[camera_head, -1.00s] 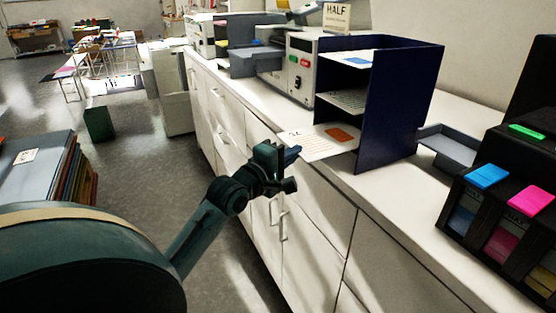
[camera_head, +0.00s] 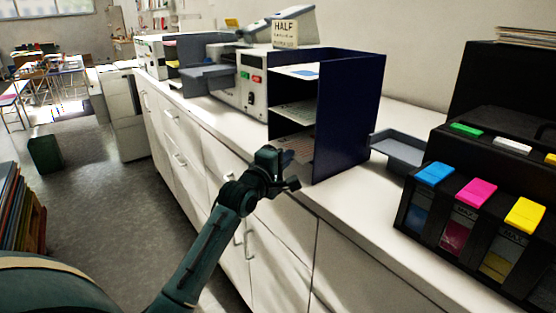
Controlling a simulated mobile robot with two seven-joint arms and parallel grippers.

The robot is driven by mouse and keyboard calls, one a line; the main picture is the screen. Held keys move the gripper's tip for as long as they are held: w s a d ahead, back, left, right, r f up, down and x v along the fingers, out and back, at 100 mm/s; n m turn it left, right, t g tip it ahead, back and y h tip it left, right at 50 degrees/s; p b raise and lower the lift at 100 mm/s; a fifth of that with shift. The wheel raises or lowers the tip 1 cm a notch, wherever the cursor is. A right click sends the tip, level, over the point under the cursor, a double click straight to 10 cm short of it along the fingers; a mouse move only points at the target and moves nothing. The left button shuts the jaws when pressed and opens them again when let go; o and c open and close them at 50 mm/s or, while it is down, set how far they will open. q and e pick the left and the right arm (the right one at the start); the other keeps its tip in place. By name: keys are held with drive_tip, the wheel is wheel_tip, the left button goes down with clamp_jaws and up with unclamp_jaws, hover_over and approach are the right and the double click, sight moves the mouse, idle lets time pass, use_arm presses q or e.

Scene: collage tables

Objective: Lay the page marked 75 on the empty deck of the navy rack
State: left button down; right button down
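The navy rack (camera_head: 345,115) stands on the white counter with its open side facing left. Pale pages lie on its top deck (camera_head: 297,71) and its middle deck (camera_head: 296,113). On the lowest deck a greyish sheet surface (camera_head: 298,146) shows, partly behind my gripper and the rack's side wall. I cannot read a number on any page, so I cannot tell which is 75. My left gripper (camera_head: 288,162) is at the front edge of the lowest deck. Its fingertips are small and dark, and whether they are open or shut is unclear. My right gripper is out of view.
A grey tray (camera_head: 398,148) lies right of the rack. A black unit with coloured cartridges (camera_head: 475,195) stands at the right. A machine with red and green buttons (camera_head: 252,85) and a HALF sign (camera_head: 285,33) are behind the rack. Drawers (camera_head: 285,240) front the counter.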

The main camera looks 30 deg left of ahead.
use_arm(q)
drive_tip(key=shift+w+d, duration=0.1)
drive_tip(key=shift+w, duration=0.1)
drive_tip(key=c, duration=2.1)
unclamp_jaws()
drive_tip(key=shift+c, duration=0.2)
drive_tip(key=o, duration=0.5)
drive_tip(key=shift+o, duration=0.2)
drive_tip(key=s, duration=1.3)
drive_tip(key=shift+b, duration=0.45)
drive_tip(key=shift+s+d+f, duration=0.1)
